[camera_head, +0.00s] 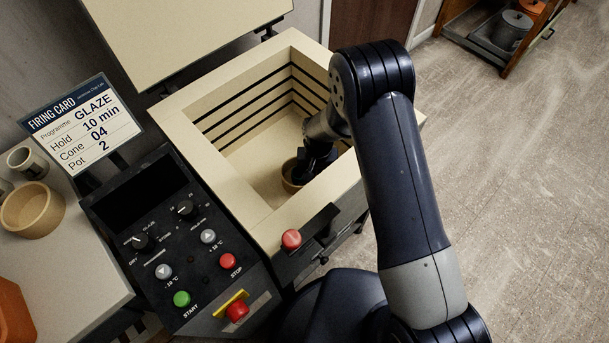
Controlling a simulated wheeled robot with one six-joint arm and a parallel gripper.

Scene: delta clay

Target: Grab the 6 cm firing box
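My gripper (315,162) reaches down into the open, cream-coloured kiln. Its dark fingers are at a round tan vessel (290,186) on the kiln floor, near the front wall. The fingers cover much of this vessel, and I cannot tell whether they grip it. A similar round tan box, open at the top (33,228), stands on the pale counter at the left. No size marking is readable on either, so I cannot tell which is the 6 cm firing box.
The kiln's rim (205,165) surrounds the gripper, and its lid (185,35) is raised behind. A control panel (180,250) with buttons, a firing card (85,125) and a pale cup (28,162) are at the left.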

